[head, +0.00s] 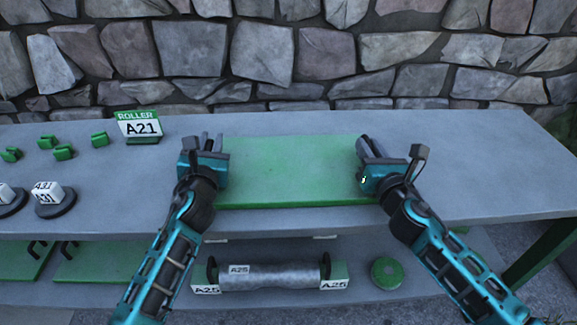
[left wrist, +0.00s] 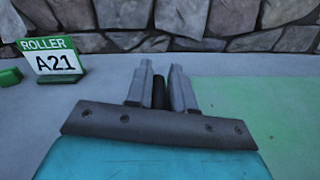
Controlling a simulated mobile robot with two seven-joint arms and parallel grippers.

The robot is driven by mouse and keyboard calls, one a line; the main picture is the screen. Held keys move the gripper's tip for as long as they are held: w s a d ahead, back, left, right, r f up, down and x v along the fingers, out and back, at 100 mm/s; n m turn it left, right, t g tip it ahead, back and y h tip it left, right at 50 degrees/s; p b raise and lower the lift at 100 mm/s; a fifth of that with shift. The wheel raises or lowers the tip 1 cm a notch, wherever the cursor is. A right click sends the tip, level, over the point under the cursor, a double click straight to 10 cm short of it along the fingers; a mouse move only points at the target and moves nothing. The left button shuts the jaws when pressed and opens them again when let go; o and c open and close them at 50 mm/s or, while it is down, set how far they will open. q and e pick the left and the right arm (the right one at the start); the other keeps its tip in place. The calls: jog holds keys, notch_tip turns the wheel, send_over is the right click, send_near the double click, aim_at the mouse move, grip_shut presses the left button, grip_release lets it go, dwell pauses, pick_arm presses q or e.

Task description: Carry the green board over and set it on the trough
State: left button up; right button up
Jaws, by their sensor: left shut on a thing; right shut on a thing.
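The flat green board (head: 290,172) is over the grey table top, between my two grippers. It also shows at the right of the left wrist view (left wrist: 265,110). My left gripper (head: 212,143) is shut at the board's left end, on a black handle (left wrist: 159,93) seen between its fingers in the left wrist view. My right gripper (head: 367,150) is shut at the board's right end; its fingers hide what they grip there. I cannot tell whether the board rests on the table or hangs just above it. I cannot make out a trough for certain.
A "ROLLER A21" sign (head: 140,127), small green blocks (head: 64,152) and round dark stands with white tags (head: 54,198) are at left. Below, a grey A25 roller (head: 270,277) lies between green supports, beside a green ring (head: 386,272). A stone wall stands behind. The table's right side is clear.

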pick_arm(q)
jog(key=shift+a, duration=0.1)
grip_shut()
pick_arm(e)
jog(key=shift+d, duration=0.1)
grip_shut()
pick_arm(q)
jog(key=shift+a, duration=0.15)
pick_arm(e)
jog(key=shift+d, duration=0.15)
